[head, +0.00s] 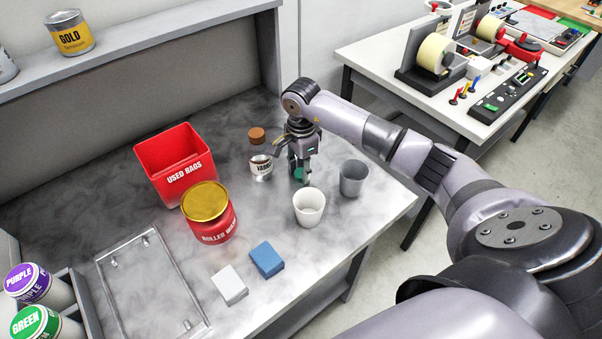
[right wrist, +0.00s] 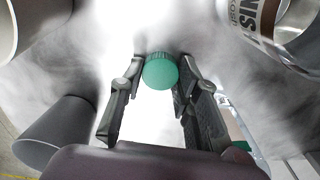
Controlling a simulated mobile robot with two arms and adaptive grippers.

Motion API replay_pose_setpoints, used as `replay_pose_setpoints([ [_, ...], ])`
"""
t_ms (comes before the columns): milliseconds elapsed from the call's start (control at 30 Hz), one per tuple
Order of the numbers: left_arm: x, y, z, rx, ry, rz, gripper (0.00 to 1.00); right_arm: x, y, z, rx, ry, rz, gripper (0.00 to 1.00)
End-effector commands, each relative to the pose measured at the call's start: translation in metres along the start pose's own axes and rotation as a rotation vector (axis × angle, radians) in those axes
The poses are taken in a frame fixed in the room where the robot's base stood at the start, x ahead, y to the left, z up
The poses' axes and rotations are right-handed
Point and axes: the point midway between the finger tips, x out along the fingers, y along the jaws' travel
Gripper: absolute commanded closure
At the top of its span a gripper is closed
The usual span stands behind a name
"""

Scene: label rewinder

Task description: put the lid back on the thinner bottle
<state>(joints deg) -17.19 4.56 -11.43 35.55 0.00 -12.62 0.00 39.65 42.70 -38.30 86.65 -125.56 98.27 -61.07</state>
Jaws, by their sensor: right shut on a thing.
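My right gripper (head: 300,163) is shut on a small green round lid (head: 299,174), close above or at the worktop beside the white cup. In the right wrist view the green lid (right wrist: 160,71) sits between the two fingertips (right wrist: 160,86). I cannot tell whether it touches the worktop. I cannot make out a bottle marked thinner. My left gripper is not in view.
A white cup (head: 309,209) and a grey cup (head: 354,179) stand close in front and right of the gripper. A red used-rags bin (head: 172,150) and a red can with gold lid (head: 222,225) stand left. Blue (head: 267,260) and pale (head: 229,286) blocks lie in front.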

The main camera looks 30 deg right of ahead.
Motion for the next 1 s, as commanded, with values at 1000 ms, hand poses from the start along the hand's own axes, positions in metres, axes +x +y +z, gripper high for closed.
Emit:
replay_pose_setpoints([
  [1000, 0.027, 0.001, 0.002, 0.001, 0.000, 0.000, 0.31, -0.161, -0.001, -0.001, 0.000, 0.003, -0.005, 0.79],
])
